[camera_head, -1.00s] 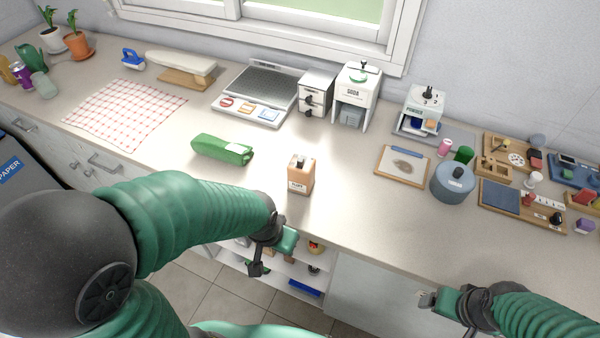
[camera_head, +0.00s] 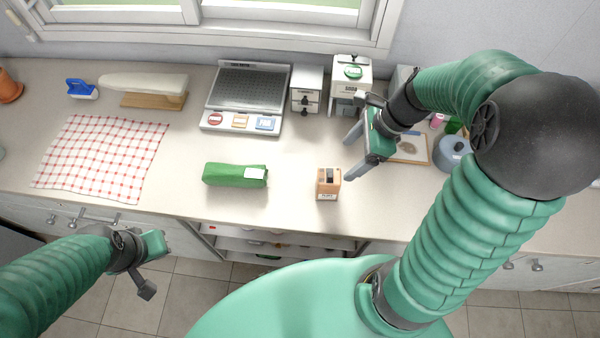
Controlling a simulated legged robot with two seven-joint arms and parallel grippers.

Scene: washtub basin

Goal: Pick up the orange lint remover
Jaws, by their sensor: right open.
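A small orange-tan box (camera_head: 328,185) with a dark top part and a white front label stands upright on the counter, right of the green pouch. It is the only thing here that fits the orange lint remover; its label is too small to read surely. My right gripper (camera_head: 353,153) is open and empty, above the counter to the upper right of the box, its two fingers pointing left. It is apart from the box. My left gripper (camera_head: 150,264) is low at the left, in front of the counter edge; its jaw opening does not show clearly.
A green pouch (camera_head: 235,174) lies left of the box. Behind are a tray-like panel (camera_head: 246,92), a small drawer unit (camera_head: 307,90) and a white dispenser (camera_head: 349,83). A checkered cloth (camera_head: 103,157) lies at left. My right arm hides much of the counter's right side.

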